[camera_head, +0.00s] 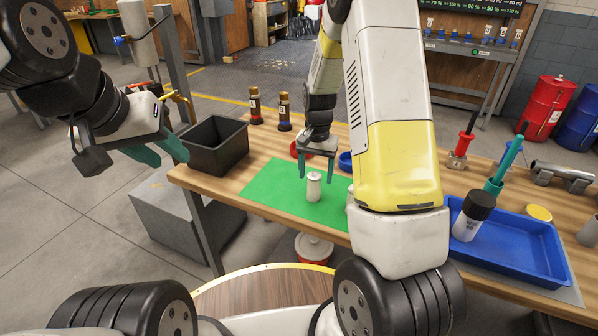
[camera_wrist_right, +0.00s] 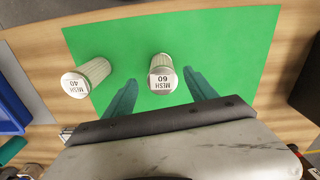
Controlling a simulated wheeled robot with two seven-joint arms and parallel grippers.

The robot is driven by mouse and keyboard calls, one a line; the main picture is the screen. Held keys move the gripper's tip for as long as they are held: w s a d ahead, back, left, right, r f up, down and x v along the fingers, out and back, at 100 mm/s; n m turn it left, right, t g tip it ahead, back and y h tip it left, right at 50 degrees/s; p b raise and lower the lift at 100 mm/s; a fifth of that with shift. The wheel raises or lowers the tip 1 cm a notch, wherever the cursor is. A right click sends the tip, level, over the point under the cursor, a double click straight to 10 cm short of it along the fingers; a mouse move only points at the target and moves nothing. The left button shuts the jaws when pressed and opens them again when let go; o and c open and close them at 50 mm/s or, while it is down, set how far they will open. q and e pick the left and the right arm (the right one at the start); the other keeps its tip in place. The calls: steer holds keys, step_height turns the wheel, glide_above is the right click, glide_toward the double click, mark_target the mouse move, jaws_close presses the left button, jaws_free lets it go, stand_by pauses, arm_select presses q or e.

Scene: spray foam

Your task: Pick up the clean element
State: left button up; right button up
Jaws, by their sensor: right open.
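Two pale cylindrical filter elements stand on the green mat (camera_head: 268,190). One element (camera_head: 313,188) is in the open; its top reads "MESH 60" in the right wrist view (camera_wrist_right: 162,75). The other, labelled "MESH 40" (camera_wrist_right: 86,77), is mostly hidden behind my right arm in the head view. I cannot tell from the labels which is clean. My right gripper (camera_head: 316,173) is open over the MESH 60 element, its fingertips (camera_wrist_right: 160,78) either side of it in the picture, not closed on it. My left gripper (camera_head: 168,159) is open and empty, left of the table.
A black bin (camera_head: 216,146) stands at the table's left end, with two dark bottles (camera_head: 255,106) behind the mat. A blue tray (camera_head: 520,245) holding a black-capped bottle (camera_head: 471,217) is at right. A red dish (camera_head: 299,150) and a blue dish (camera_head: 345,161) lie near the mat's back edge.

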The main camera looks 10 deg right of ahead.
mark_target(314, 190)
step_height(314, 190, down, 7)
steer(key=shift+a, duration=0.15)
jaws_close()
stand_by(0.5)
steer(key=shift+r, duration=0.15)
